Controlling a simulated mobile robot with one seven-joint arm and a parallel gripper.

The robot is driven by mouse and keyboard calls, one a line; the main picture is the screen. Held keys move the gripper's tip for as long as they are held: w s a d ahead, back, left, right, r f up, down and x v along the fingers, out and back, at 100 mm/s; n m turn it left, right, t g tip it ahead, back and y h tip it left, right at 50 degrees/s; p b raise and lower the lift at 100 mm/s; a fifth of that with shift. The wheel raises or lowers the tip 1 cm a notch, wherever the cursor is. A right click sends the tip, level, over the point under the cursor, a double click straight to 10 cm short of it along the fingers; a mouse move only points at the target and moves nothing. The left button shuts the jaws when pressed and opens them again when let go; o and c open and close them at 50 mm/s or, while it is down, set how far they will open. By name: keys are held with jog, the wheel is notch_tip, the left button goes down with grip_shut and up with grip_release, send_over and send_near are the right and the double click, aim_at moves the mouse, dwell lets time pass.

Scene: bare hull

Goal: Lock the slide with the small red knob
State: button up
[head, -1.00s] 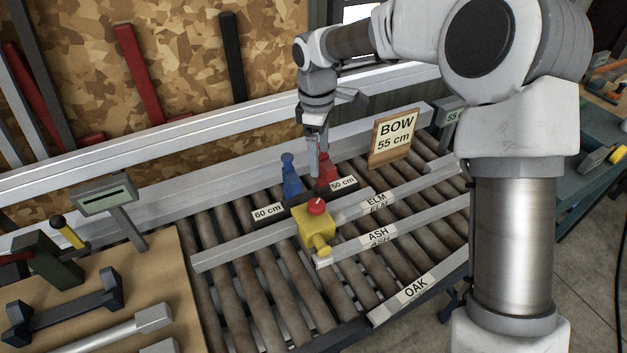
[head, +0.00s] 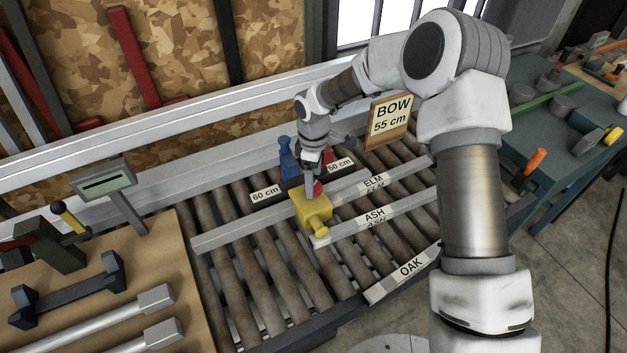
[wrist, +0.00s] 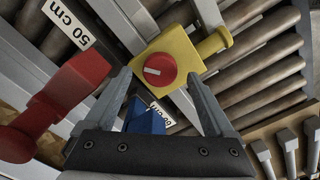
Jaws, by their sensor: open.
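The small red knob (wrist: 160,71) with a white line sits on top of the yellow slide block (wrist: 187,53). In the head view the yellow slide (head: 312,211) sits on the rail over the rollers, and my gripper largely hides the knob. My gripper (head: 308,192) points down just above the slide. In the wrist view my gripper (wrist: 160,95) is open, its fingers spread to either side of the knob, with nothing held between them. I cannot tell whether the fingertips reach down to the knob's height.
A blue stop (head: 288,158) with a 60 cm label and a red stop (wrist: 62,95) with a 50 cm label stand behind the slide. A BOW 55 cm sign (head: 391,120) stands to the right. Planks marked ELM, ASH and OAK (head: 405,272) lie on the rollers.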

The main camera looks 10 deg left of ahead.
jog(key=shift+f, duration=0.9)
jog(key=shift+c, duration=0.3)
jog(key=c, duration=1.3)
jog(key=m+b, duration=0.2)
jog(key=shift+f+m+b, duration=0.1)
jog(key=shift+m+b, duration=0.2)
jog(key=shift+m, duration=0.1)
jog(key=shift+m+b, duration=1.25)
jog(key=shift+m, duration=0.95)
